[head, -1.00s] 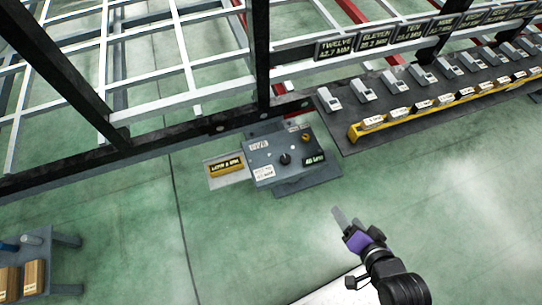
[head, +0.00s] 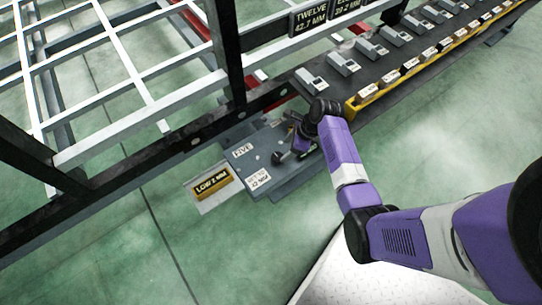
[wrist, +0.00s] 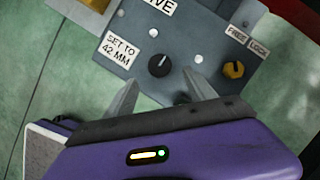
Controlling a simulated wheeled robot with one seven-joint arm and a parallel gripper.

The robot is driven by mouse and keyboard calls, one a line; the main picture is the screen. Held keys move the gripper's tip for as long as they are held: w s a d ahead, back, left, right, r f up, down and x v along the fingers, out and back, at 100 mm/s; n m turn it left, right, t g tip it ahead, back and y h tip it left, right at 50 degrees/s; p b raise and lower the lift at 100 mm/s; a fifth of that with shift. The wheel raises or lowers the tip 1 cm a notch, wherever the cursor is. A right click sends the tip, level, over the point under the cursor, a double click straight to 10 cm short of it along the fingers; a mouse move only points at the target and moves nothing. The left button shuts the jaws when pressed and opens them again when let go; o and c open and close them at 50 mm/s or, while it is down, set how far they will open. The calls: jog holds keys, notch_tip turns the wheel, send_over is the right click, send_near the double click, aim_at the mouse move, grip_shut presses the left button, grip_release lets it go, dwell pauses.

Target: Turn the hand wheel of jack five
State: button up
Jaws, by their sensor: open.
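The grey jack panel (head: 262,180) carries a label ending in "IVE" and a "SET TO 42 MM" label (wrist: 117,50). Its black round hand wheel (wrist: 159,66), with a pale pointer mark, shows in the wrist view and beside my gripper in the head view (head: 277,158). A brass-coloured knob (wrist: 234,70) sits to its right by a "FREE LOCK" label (wrist: 246,41). My gripper (wrist: 160,82) is open and empty. Its fingertips straddle the line of the wheel, just short of it in the picture; contact is not visible. In the head view my wrist hides part of the panel.
A yellow sign (head: 212,183) reads "LOW 2 MM" left of the panel. A dark frame rail (head: 190,143) runs behind it. A dark bench (head: 375,103) with several grey devices and a yellow rack stands right.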

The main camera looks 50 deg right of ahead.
aim_at(278, 157)
jog(key=b+x, duration=0.3)
jog(key=x, duration=0.4)
jog(key=shift+w+f, duration=0.1)
jog(key=shift+f, duration=0.15)
jog(key=shift+c, duration=0.2)
jog(key=shift+a, duration=0.1)
jog(key=c, duration=1.3)
jog(key=shift+r+n, duration=0.1)
jog(key=shift+n, duration=0.2)
